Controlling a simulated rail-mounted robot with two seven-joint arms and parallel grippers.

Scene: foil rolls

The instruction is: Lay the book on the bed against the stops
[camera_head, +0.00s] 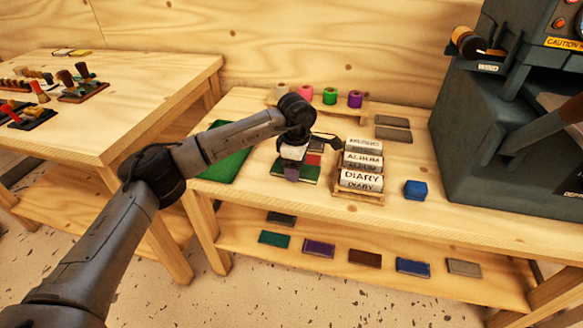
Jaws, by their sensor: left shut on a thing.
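My left gripper (291,173) points down at a small group of books on the middle table, between a green mat and the title blocks. A green book (310,179) and a red patch of another book (313,160) show beside and behind it. The gripper is shut on a book there, but its fingers cover the grip, so I cannot tell which one or whether it is lifted. The dark machine (470,140) stands at the right. Its bed and stops cannot be made out. My right gripper is not in view.
Blocks marked MUSIC, ALBUM and DIARY (361,179) sit in a wooden rack right of the gripper. A blue block (415,190) lies before the machine. Coloured rolls (330,96) stand behind. The green mat (225,160) is left. Several books (365,258) lie on the lower shelf.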

